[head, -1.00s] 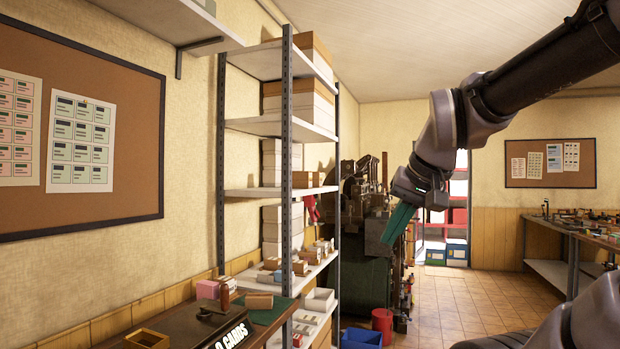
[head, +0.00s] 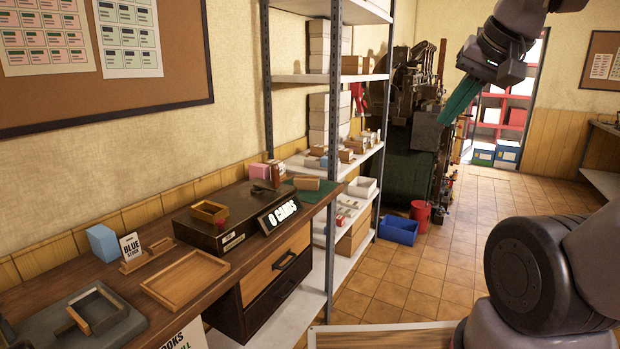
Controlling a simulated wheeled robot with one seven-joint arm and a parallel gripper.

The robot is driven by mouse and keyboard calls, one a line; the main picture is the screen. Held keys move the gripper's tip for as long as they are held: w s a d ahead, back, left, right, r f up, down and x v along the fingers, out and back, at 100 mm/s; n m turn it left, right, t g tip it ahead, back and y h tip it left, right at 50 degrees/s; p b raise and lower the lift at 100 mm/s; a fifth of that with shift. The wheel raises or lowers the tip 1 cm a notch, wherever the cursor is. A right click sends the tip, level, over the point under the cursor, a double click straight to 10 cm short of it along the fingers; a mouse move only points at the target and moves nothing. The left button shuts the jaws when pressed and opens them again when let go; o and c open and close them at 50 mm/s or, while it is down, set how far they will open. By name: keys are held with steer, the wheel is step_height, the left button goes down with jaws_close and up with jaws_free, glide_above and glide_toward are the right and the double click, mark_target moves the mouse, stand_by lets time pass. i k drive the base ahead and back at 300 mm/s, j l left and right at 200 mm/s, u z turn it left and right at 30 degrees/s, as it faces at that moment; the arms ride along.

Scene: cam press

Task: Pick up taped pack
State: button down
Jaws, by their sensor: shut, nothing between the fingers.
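My gripper (head: 451,119) is at the upper right, in front of the dark machine and well apart from the desk. Its long green fingers are together, point down to the left and hold nothing. I cannot tell which item is the taped pack, as no tape can be made out. A small tan pack (head: 307,183) lies on a green mat at the far end of the desk. A pale blue block (head: 102,243) stands at the desk's back left, beside the "BLUE STOCK" card (head: 131,247).
The wooden desk (head: 165,318) carries a shallow wooden tray (head: 186,279), a dark case with an "O CAMS" sign (head: 283,215) and a grey fixture. Shelves (head: 328,79) with boxes stand behind. A blue bin (head: 398,229) and red bucket (head: 420,212) sit on the floor. The tiled floor is mostly clear.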

mark_target(302, 182)
steer(key=i+l+u, duration=0.1)
steer(key=i+l, duration=0.15)
steer(key=i, duration=0.25)
steer(key=i+l, duration=0.25)
steer(key=i, duration=0.25)
steer(key=i+l+u, duration=0.15)
steer(key=i, duration=0.35)
steer(key=l, duration=0.1)
